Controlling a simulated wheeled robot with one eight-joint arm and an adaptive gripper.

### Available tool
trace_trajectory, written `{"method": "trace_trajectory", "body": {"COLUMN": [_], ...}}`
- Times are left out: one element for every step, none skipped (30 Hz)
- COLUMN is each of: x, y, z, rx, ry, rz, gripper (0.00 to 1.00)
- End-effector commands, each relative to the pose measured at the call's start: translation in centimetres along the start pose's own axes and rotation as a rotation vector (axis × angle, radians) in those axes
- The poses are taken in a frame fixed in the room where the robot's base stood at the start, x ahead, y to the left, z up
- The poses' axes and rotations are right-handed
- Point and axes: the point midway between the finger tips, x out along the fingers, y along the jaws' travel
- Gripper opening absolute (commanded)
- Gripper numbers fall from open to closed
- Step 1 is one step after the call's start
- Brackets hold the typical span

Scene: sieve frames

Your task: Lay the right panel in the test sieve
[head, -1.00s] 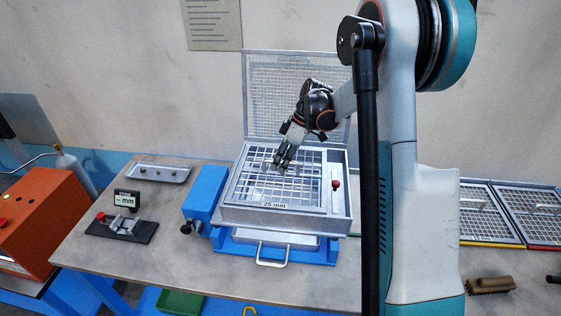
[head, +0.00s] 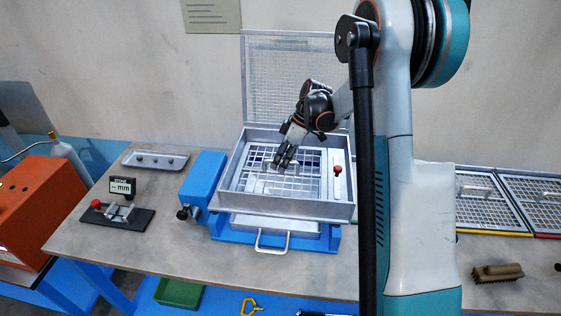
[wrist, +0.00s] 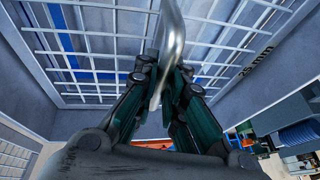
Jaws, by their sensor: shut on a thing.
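The test sieve (head: 285,208) is a grey metal box on a blue base. A pale grid panel (head: 305,182) with a handle lies within the sieve's walls, its front edge hidden behind the front wall. My gripper (head: 278,165) is over the panel, pointing down, shut on its handle. In the wrist view the fingers (wrist: 165,88) close on the curved metal handle (wrist: 172,40), with the grid (wrist: 225,30) and a "25 mm" mark beyond. Whether the panel rests fully on its seat I cannot tell.
A raised mesh lid (head: 285,85) stands behind the sieve. A bar with a red knob (head: 337,169) runs along its right inner side. More mesh panels (head: 487,205) lie at the right, with a brush (head: 497,272) in front. A gauge (head: 121,190) and small tray (head: 156,160) stand left.

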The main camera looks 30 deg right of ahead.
Motion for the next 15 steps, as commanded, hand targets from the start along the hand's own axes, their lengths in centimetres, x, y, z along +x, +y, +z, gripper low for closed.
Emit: {"method": "trace_trajectory", "body": {"x": [-0.02, -0.03, -0.05, -0.05, -0.06, -0.06, -0.06, -0.06, -0.06, -0.06, -0.05, -0.05, -0.05, -0.04, -0.04], "y": [-0.01, -0.01, -0.01, -0.02, -0.01, -0.02, -0.02, -0.02, -0.01, -0.01, -0.01, -0.01, -0.01, -0.01, -0.01], "z": [-0.03, -0.03, -0.04, -0.04, -0.04, -0.04, -0.04, -0.04, -0.04, -0.04, -0.03, -0.03, -0.03, -0.03, -0.02], "rx": [0.0, 0.0, 0.0, 0.0, 0.0, 0.0, 0.0, 0.0, 0.0, 0.0, 0.0, 0.0, 0.0, 0.0, 0.0], "ry": [0.001, 0.001, 0.001, 0.001, 0.001, 0.001, 0.001, 0.001, 0.001, 0.0, 0.0, 0.0, 0.0, 0.0, 0.0], "rz": [0.0, 0.0, 0.0, 0.0, 0.0, 0.0, 0.0, 0.0, 0.0, 0.0, 0.0, 0.0, 0.0, 0.0, 0.0], "gripper": [0.0, 0.0, 0.0, 0.0, 0.0, 0.0, 0.17, 0.24, 0.33, 0.34, 0.34, 0.34, 0.34, 0.34, 0.34]}}
